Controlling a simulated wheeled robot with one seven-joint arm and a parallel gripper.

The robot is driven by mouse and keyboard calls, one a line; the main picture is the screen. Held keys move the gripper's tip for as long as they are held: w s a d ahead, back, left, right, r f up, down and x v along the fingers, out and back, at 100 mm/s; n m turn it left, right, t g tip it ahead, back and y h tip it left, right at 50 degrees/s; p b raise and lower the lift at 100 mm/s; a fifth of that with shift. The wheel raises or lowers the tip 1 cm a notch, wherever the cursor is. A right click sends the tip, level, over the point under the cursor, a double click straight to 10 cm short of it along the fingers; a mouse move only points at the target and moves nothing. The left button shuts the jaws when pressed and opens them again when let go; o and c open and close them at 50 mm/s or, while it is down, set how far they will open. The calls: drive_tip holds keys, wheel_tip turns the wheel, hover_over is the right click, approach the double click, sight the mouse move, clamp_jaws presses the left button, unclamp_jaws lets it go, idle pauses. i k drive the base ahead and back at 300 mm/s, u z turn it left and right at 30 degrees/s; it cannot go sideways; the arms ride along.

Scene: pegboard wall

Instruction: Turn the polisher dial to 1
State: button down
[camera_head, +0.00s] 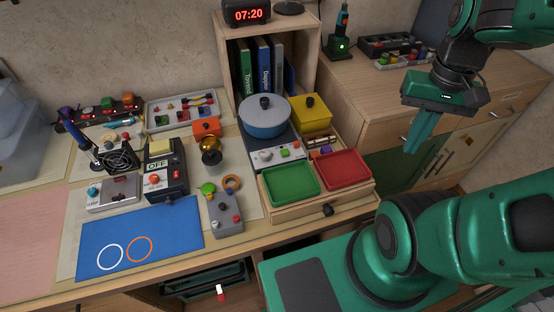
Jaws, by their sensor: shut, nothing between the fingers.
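No label reading "polisher" is legible, so I cannot tell for sure which device it is. A dark box (177,184) with an "OFF" sign, a yellow top and a red knob (155,180) stands left of centre on the bench. A grey box (226,214) with several small coloured knobs stands to its right, near the front. The dial markings are too small to read. My gripper (411,148) is shut and empty, with green fingers pointing down. It hangs at the upper right, in front of the wooden cabinet and well away from both boxes.
A blue pot (264,121) sits on a stove unit, with a green tray (290,185) and a red tray (343,170) in front. A shelf (221,42) with binders stands behind. A flat blue mat (180,226) lies front left. A soldering stand (122,159) is at left.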

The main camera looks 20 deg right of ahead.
sight(265, 154)
drive_tip(key=z, duration=0.05)
drive_tip(key=k, duration=0.5)
drive_tip(key=z, duration=0.85)
drive_tip(key=k, duration=0.75)
drive_tip(key=u, duration=0.9)
drive_tip(key=i, duration=1)
